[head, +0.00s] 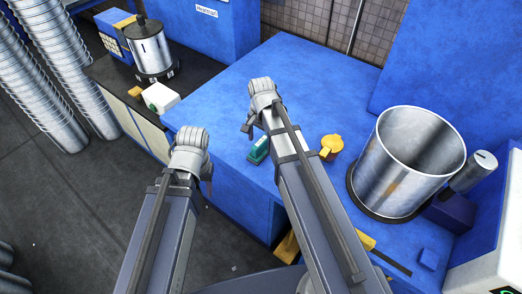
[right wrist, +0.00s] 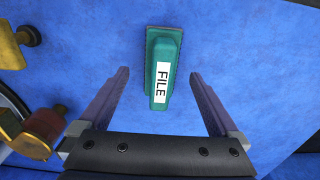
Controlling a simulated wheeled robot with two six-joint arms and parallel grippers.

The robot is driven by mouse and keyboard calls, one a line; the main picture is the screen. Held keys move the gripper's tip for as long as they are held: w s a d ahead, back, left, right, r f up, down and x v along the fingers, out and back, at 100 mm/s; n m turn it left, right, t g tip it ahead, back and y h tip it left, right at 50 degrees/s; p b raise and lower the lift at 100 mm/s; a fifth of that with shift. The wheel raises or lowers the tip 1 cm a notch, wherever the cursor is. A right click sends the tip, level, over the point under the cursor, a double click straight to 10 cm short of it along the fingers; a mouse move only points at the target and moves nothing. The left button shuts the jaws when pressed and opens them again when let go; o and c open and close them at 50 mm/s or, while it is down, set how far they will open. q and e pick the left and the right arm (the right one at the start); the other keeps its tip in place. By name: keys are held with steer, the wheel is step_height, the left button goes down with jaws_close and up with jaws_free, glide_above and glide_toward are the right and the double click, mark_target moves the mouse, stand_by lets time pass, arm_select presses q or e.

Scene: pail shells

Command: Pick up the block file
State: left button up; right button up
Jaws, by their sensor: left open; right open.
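The block file (head: 260,148) is a small teal block lying on the blue bench top (head: 235,95), just left of my right forearm in the head view. In the right wrist view the block file (right wrist: 162,70) has a white label reading FILE and lies ahead of and partly between the open fingers, untouched. My right gripper (right wrist: 160,100) is open and empty above the bench; it also shows in the head view (head: 258,112), with its fingers mostly hidden. My left gripper (head: 205,180) is near the bench's left front edge, its fingers partly hidden, with nothing seen in it.
A brass-coloured fitting (head: 331,146) stands right of my right forearm. A large open metal pail (head: 385,180) stands on a dark round base at the right. A smaller metal pot (head: 150,52) and a white block (head: 160,97) are on the dark counter at left.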

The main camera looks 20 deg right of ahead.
mark_target(261, 147)
step_height(261, 147, down, 4)
steer(key=b, duration=0.3)
steer(key=shift+w+f, duration=0.1)
steer(key=shift+w, duration=0.05)
jaws_close()
stand_by(0.5)
